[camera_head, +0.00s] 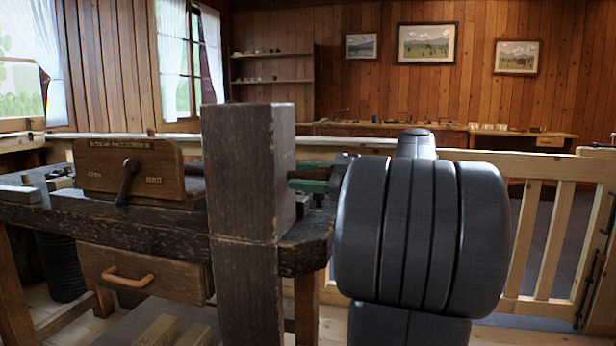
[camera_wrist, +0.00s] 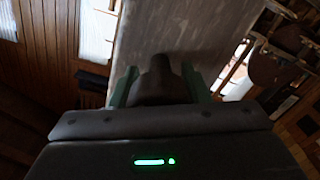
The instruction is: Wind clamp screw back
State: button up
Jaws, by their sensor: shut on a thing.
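My gripper (camera_wrist: 158,92) shows in the wrist view with its two greenish fingers closed on either side of a dark, rounded knob, which appears to be the clamp screw's end (camera_wrist: 158,72). The knob stands against a broad grey-brown wooden face. In the head view a thick dark wooden post (camera_head: 240,170) stands at the front of the bench. A short brown rod (camera_head: 305,174) shows at the post's right side, beside green parts. My dark grey arm comes in from the right and hides much of the gripper. The screw's thread and its depth are hidden.
The worn workbench (camera_head: 150,238) carries a wooden box with a dark lever (camera_head: 127,182) left of the post. A drawer (camera_head: 140,272) hangs below. A pale wooden railing (camera_head: 548,235) runs behind my arm. A rear bench (camera_head: 440,132) holds small items.

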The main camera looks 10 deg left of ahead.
jog(key=shift+a, duration=0.1)
jog(key=o, duration=0.7)
jog(key=shift+o, duration=1.4)
jog(key=shift+a, duration=0.2)
jog(key=shift+d, duration=0.1)
jog(key=d+p, duration=0.3)
jog(key=d, duration=1)
jog(key=shift+s+d+p, duration=0.2)
jog(key=shift+d+p, duration=0.2)
jog(key=shift+a, duration=0.1)
jog(key=a+b, duration=0.2)
jog(key=a, duration=0.4)
jog(key=a+b, duration=0.1)
jog(key=a, duration=0.6)
jog(key=shift+w+a+b, duration=0.2)
jog(key=shift+a+b, duration=0.05)
jog(key=shift+b, duration=0.15)
